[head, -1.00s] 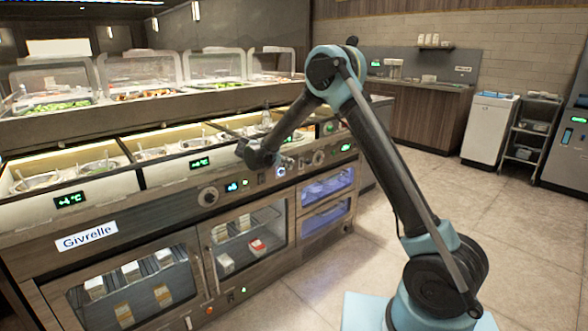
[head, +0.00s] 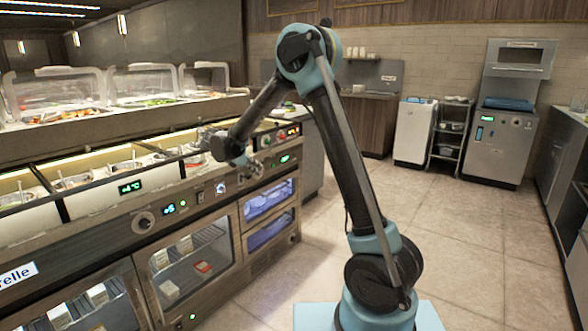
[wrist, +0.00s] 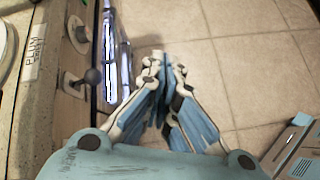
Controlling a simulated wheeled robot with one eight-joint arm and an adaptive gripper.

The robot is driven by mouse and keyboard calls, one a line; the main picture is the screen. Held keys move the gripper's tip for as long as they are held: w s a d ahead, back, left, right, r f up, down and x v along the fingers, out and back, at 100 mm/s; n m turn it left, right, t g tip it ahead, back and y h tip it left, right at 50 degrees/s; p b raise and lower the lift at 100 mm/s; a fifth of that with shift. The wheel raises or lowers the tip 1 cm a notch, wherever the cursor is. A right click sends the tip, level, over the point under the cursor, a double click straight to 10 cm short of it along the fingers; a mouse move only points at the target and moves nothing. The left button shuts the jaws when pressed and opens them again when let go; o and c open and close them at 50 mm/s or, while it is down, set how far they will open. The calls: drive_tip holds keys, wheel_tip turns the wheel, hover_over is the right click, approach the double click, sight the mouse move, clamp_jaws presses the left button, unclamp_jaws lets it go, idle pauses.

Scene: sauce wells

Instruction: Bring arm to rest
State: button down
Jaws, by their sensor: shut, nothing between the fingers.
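My gripper shows in the wrist view (wrist: 165,75), pointing down over bare floor tiles. Its fingers are together with nothing between them. In the head view my arm rises from its base, bends at the elbow and reaches down to the left, with my gripper (head: 243,162) small beside the counter's control panel. The counter's front edge (wrist: 40,60) with a label and a knob lies left of the fingers in the wrist view. The gripper looks apart from the counter.
The serving counter (head: 100,255) with sauce wells (head: 75,180) and clear guards fills the left. A white cabinet (head: 414,130), a shelf rack (head: 450,135) and a grey machine (head: 503,135) stand at the back right. Open tiled floor (head: 480,240) lies to the right.

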drive_tip(key=s+d+r+m+g+y, duration=0.15)
drive_tip(key=s+d+m, duration=0.35)
drive_tip(key=d, duration=0.5)
drive_tip(key=s+d+r+m+g, duration=0.1)
drive_tip(key=s+d+r+m, duration=0.15)
drive_tip(key=s+d, duration=0.55)
drive_tip(key=s+d+r+m+g+y, duration=0.15)
drive_tip(key=s+d+m, duration=0.25)
drive_tip(key=d, duration=0.7)
drive_tip(key=s+d+f+m+y, duration=0.1)
drive_tip(key=s+d+f+m, duration=0.1)
drive_tip(key=s, duration=0.6)
drive_tip(key=s+d+f+m+g+y, duration=0.1)
drive_tip(key=s+d+f+m, duration=0.2)
drive_tip(key=s, duration=0.6)
drive_tip(key=s+d+f+m+y, duration=0.1)
drive_tip(key=s+d+f+m, duration=0.2)
drive_tip(key=s+f+m, duration=0.3)
drive_tip(key=s+m, duration=0.2)
drive_tip(key=s, duration=0.1)
drive_tip(key=shift+f+y, duration=0.25)
drive_tip(key=shift+y, duration=0.05)
drive_tip(key=shift+s, duration=0.1)
